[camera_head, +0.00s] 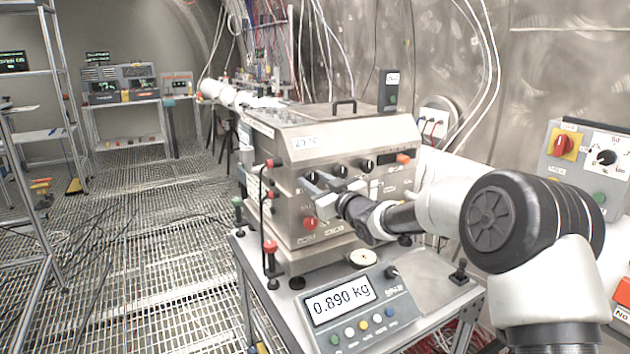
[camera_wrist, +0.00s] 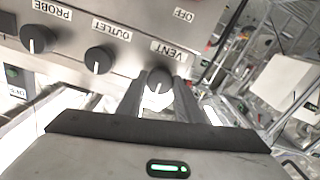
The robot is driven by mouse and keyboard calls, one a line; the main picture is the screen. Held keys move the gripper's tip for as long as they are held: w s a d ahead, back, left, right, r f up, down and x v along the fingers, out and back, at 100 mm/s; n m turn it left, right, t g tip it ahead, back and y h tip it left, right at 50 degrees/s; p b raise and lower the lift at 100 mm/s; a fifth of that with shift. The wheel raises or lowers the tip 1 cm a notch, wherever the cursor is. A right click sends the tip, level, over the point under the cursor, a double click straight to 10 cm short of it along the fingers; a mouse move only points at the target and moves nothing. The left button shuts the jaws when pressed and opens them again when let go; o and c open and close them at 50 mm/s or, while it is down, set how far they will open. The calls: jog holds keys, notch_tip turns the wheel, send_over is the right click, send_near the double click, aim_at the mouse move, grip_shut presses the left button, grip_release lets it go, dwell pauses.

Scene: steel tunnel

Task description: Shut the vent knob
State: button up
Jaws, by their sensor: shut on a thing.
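The vent knob (camera_wrist: 158,80) is a round black knob with a white pointer line, on the steel front panel beside an upside-down VENT label (camera_wrist: 168,51) in the wrist view. Its pointer line runs toward the bottom of that picture. My gripper (camera_wrist: 160,88) has one finger on each side of the knob and is shut on it. In the head view my gripper (camera_head: 316,184) reaches the left end of the knob row on the steel unit (camera_head: 330,145), and its fingers partly cover the knob there.
The outlet knob (camera_wrist: 99,60) and probe knob (camera_wrist: 37,38) sit beside it, pointers also downward in the wrist view. A red knob (camera_head: 310,222) is below my gripper. A scale reading 0.890 kg (camera_head: 341,300) stands in front. A control box (camera_head: 585,160) is at right.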

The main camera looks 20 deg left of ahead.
dwell(0.4)
jog(key=o, duration=1)
jog(key=shift+o, duration=0.2)
jog(key=v, duration=1.7)
jog(key=shift+d+b, duration=0.25)
jog(key=shift+b, duration=0.1)
jog(key=shift+s, duration=0.1)
